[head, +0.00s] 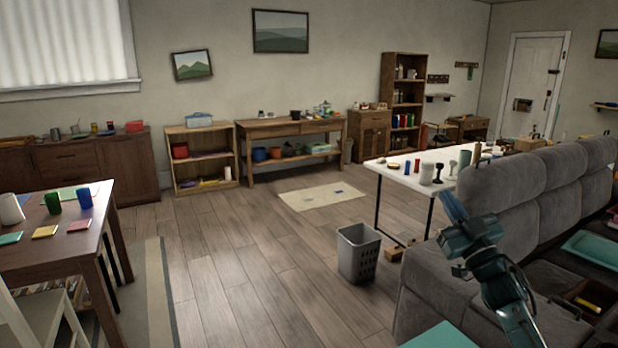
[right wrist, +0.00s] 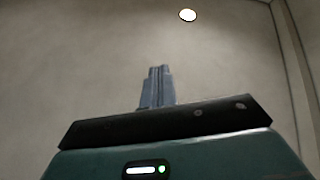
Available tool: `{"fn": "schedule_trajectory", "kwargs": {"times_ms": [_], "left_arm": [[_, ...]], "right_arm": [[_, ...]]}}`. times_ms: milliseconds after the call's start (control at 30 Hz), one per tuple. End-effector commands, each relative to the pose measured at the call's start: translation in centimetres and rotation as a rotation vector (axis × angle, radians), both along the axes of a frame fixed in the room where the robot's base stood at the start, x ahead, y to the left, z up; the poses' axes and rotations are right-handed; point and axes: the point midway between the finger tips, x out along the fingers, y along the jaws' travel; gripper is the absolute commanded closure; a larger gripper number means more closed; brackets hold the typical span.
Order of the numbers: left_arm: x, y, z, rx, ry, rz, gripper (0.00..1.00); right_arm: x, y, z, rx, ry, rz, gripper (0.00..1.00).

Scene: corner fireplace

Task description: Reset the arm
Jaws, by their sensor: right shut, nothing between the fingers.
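My right arm comes in from the lower right of the head view. My right gripper (head: 453,207) points up and a little left, in front of the grey sofa. Its fingers are shut together with nothing between them. In the right wrist view the closed fingers (right wrist: 156,87) stand upright against a bare ceiling, with a round light above. My left gripper is not in the head view.
A grey sofa (head: 520,205) stands close beside my right arm. A white table (head: 400,172) with cups and bottles is behind it. A grey bin (head: 358,252) stands on the floor. A wooden table (head: 70,240) is at the left.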

Motion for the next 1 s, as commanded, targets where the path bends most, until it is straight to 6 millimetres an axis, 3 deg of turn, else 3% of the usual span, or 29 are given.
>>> {"fn": "schedule_trajectory", "kwargs": {"times_ms": [300, 533, 767, 867, 1000], "left_arm": [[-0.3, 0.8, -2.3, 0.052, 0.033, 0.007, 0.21], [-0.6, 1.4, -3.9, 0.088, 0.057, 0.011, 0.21], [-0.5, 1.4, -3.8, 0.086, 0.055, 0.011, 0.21], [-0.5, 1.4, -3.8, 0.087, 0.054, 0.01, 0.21], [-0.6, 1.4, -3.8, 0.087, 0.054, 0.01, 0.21]], "right_arm": [[2.9, -5.3, -5.5, -0.013, 0.314, -0.314, 1.0], [3.2, -6.9, -11.5, -0.096, 0.623, -0.408, 1.0], [-2.2, -1.9, -20.4, -0.125, 0.717, -0.319, 1.0], [-5.6, 0.6, -24.5, -0.131, 0.774, -0.273, 1.0], [-12.5, 4.6, -30.3, -0.124, 0.873, -0.194, 1.0]]}}
